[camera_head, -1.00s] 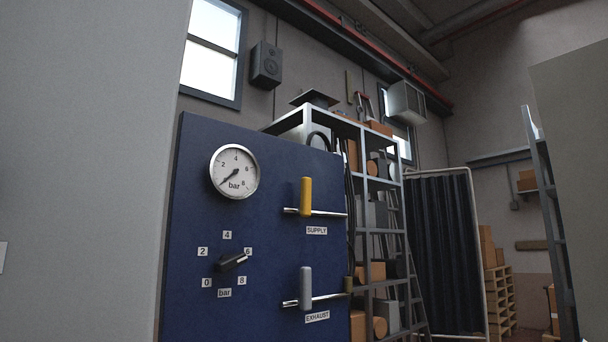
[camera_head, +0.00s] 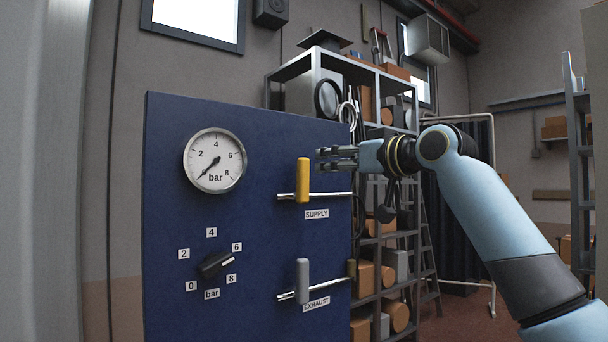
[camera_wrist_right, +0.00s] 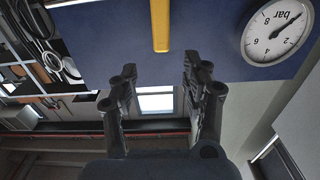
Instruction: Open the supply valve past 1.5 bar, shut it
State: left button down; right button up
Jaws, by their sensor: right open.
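The yellow supply valve handle (camera_head: 303,180) stands upright across its horizontal pipe on the blue panel (camera_head: 258,235), above the SUPPLY label (camera_head: 316,214). It also shows at the top of the wrist view (camera_wrist_right: 160,25). The round gauge (camera_head: 215,160) has its needle at the lower left, about at 0 bar. My right gripper (camera_head: 322,159) is open and empty, a little right of the yellow handle's top in the head view. In the wrist view the handle shows beyond the gap between its fingers (camera_wrist_right: 160,66). My left gripper is out of view.
A grey exhaust handle (camera_head: 302,281) stands upright below, on its own pipe. A black selector knob (camera_head: 214,264) sits left, pointing toward between 6 and 8. A shelf rack (camera_head: 372,240) with boxes stands behind the panel's right edge. A grey surface fills the far left.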

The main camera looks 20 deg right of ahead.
aim_at(306, 162)
jog(key=p+x, duration=0.1)
jog(key=x, duration=0.2)
jog(key=p+x, duration=0.1)
jog(key=x, duration=0.2)
jog(key=p+x, duration=0.1)
jog(key=x, duration=0.2)
jog(key=shift+w+a+r, duration=0.2)
jog(key=shift+w+r, duration=0.05)
jog(key=shift+w+a+f, duration=0.1)
jog(key=shift+w+a, duration=0.05)
jog(key=shift+w, duration=0.35)
grip_shut()
